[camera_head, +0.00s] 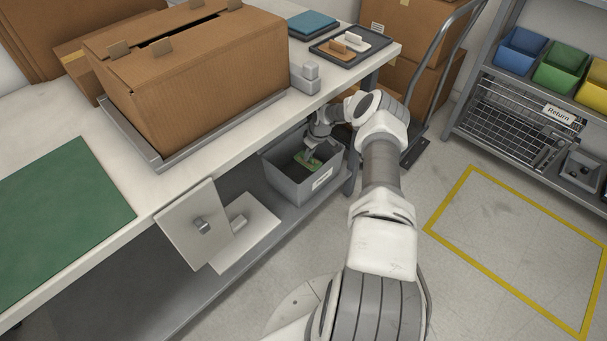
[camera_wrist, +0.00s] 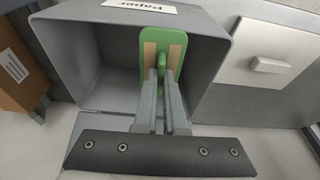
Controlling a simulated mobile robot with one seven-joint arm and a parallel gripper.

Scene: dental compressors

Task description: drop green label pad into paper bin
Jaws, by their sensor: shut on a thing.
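The green label pad (camera_wrist: 177,44) has tan strips on its face and a raised green grip. My gripper (camera_wrist: 167,78) is shut on that grip. In the head view the green pad (camera_head: 307,160) shows small inside the opening of the grey paper bin (camera_head: 289,188), with my gripper (camera_head: 311,150) above it. The wrist view shows the bin (camera_wrist: 66,58) with a "Paper" label around the pad. Whether the pad touches the bin floor or wall I cannot tell.
The bin stands on a lower shelf (camera_head: 210,296) under the white bench (camera_head: 180,186). White panels with knobs (camera_head: 193,222) are left of the bin. A large cardboard box (camera_head: 195,85) and a dark tray (camera_head: 331,52) are on the bench. A hand truck (camera_head: 428,95) stands behind my arm.

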